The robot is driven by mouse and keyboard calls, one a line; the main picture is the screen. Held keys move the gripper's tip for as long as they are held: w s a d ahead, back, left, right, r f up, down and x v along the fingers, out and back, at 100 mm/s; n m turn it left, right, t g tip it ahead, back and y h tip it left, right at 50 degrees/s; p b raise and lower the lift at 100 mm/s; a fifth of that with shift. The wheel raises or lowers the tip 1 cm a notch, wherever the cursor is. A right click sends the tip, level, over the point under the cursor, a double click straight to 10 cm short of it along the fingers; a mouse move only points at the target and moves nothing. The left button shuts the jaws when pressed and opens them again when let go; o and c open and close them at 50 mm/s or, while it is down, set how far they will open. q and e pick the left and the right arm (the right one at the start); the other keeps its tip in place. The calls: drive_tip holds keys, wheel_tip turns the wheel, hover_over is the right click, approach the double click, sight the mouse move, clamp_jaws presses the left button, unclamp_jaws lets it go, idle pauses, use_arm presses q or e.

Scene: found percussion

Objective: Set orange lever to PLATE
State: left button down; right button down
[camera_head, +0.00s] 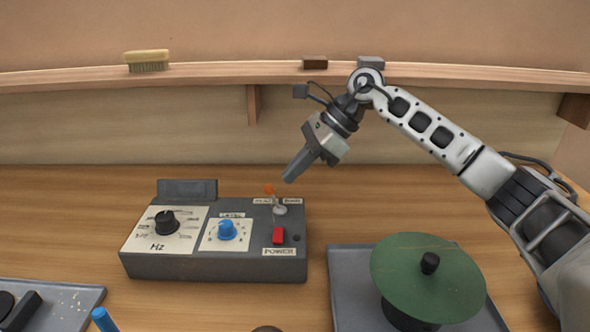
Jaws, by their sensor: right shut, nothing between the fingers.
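The orange lever (269,189) stands at the top right of a dark grey control box (210,265). It has an orange tip on a pale stem and leans up and left from its round base. Two small white labels lie behind the lever base, one to each side; their print is too small to read surely. My right gripper (290,178) is shut and empty. Its fingers point down and left, with the tips just above and right of the orange tip in the picture, seemingly apart from it. My left gripper is not in view.
The box carries a black Hz knob (166,222), a blue knob (227,229) and a red switch (278,235). A green disc (425,277) stands over a grey tray (345,290) at right. A shelf (210,74) with a brush (148,60) runs behind.

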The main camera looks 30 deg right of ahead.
idle(0.3)
drive_tip(key=a+r+v, duration=0.1)
drive_tip(key=v, duration=1.2)
drive_tip(key=shift+w, duration=0.4)
